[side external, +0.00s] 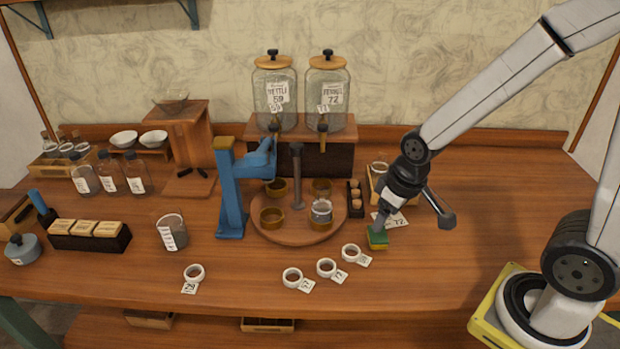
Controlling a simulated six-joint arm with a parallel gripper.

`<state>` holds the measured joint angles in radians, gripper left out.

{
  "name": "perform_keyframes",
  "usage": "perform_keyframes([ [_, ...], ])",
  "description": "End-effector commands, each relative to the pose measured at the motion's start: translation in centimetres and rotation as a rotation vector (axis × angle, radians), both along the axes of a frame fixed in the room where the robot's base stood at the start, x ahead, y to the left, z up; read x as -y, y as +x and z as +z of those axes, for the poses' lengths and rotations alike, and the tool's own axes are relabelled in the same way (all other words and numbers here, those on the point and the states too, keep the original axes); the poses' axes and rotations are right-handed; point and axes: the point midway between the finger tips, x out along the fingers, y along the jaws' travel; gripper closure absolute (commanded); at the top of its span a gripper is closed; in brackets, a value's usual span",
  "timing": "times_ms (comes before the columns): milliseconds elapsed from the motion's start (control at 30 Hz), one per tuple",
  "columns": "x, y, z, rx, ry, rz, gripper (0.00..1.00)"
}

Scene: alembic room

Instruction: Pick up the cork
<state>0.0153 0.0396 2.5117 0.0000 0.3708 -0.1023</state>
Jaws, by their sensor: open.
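A narrow dark rack (356,211) stands right of the round turntable and holds a few small tan pieces (355,196) that look like corks. They are too small in the side view to be sure. My gripper (379,223) points down, to the right and in front of this rack. The gripper is open, and its tips are just above or at a green and yellow sponge (377,239). I cannot tell if they touch it. No cork shows between the fingers.
A round wooden turntable (298,237) with several cups and a blue press (231,195) stand left of the rack. White ring-shaped cups (326,268) with tags line the front. Two glass jars (327,95) stand behind. The front right tabletop (430,275) is clear.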

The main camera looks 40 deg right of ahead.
Motion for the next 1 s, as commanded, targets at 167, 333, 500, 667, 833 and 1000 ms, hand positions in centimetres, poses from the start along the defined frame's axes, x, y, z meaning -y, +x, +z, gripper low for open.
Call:
perform_keyframes([
  [167, 1.1, 2.4, -0.2, -0.026, -0.038, 0.152, 0.24],
  [333, 2.5, 5.2, -0.6, -0.059, -0.078, 0.349, 0.24],
  [500, 4.1, 7.9, -1.3, -0.090, -0.111, 0.553, 0.24],
  [667, 5.8, 10.2, -2.1, -0.119, -0.134, 0.746, 0.24],
  [833, 7.8, 12.4, -3.2, -0.144, -0.150, 0.953, 0.24],
  [1000, 9.9, 14.4, -4.5, -0.165, -0.158, 1.160, 0.24],
])
